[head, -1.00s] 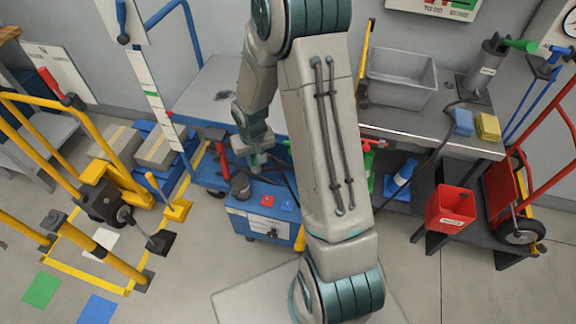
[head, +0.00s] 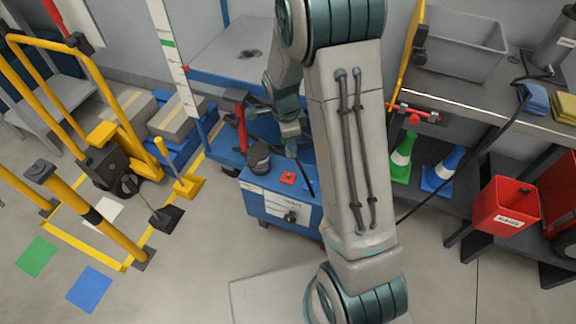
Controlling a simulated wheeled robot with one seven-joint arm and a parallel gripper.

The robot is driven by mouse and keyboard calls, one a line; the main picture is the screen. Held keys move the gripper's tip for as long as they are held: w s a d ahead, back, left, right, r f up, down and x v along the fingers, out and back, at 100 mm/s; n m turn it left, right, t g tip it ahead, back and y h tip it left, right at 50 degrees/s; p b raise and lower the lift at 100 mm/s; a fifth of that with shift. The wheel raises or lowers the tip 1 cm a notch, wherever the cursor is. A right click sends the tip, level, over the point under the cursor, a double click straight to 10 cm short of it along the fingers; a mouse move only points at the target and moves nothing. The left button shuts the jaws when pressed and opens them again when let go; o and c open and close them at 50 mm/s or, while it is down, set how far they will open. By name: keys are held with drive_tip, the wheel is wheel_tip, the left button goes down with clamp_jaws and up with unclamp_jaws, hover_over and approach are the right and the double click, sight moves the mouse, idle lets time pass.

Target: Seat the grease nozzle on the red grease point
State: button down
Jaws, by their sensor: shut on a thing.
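My gripper (head: 291,140) is small and partly turned away in the head view, above the back of a blue cabinet. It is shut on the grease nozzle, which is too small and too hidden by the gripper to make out. A dark hose hangs below it and passes behind my arm.
A dark round object (head: 258,156) and a red-handled tool (head: 238,112) stand left of the gripper. The black hose (head: 490,140) runs from the bench at right.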

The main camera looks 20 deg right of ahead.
drive_tip(key=f+m+b, duration=0.6)
drive_tip(key=f+b, duration=0.1)
drive_tip(key=f+m+g+b, duration=0.1)
drive_tip(key=f+m+b, duration=0.1)
drive_tip(key=f+b, duration=0.2)
drive_tip(key=shift+a+f+m, duration=0.15)
drive_tip(key=shift+a+m, duration=0.2)
drive_tip(key=shift+m, duration=0.05)
drive_tip(key=shift+f, duration=0.1)
drive_tip(key=shift+w, duration=0.1)
idle(1.1)
drive_tip(key=shift+f, duration=0.55)
idle(0.4)
drive_tip(key=c, duration=1.5)
unclamp_jaws()
drive_tip(key=shift+c, duration=0.2)
